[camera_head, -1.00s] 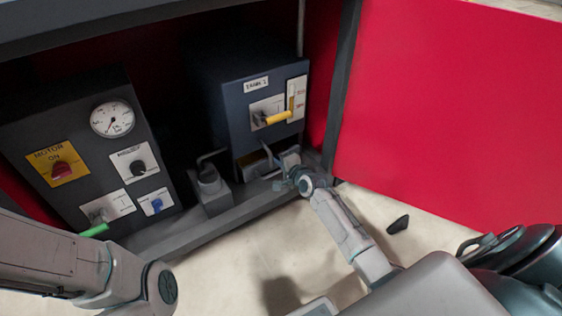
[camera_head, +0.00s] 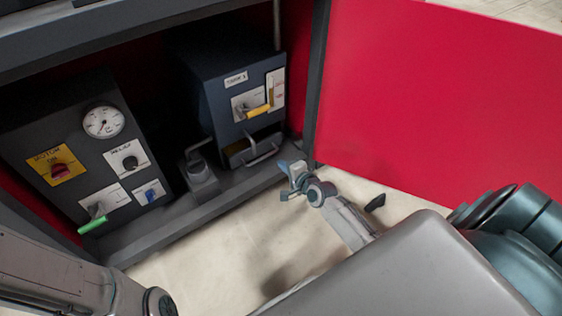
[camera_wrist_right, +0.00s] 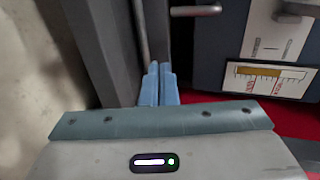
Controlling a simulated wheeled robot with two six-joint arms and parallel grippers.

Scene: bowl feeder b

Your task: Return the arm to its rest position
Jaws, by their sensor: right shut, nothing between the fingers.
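My right gripper (camera_head: 291,178) is shut and empty, in front of the cabinet over the pale floor. In the right wrist view its two blue fingers (camera_wrist_right: 158,84) are together with nothing between them. It is apart from the dark drawer box (camera_head: 236,88) with the yellow handle. My left arm (camera_head: 62,272) comes in at the lower left; its gripper is out of the picture.
A control panel (camera_head: 76,133) with a gauge, red knob and green-handled lever (camera_head: 93,224) stands at left. A small grey block with a bent handle (camera_head: 199,180) sits on the cabinet ledge. A red panel (camera_head: 430,110) stands at right. The floor (camera_head: 215,262) in front is clear.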

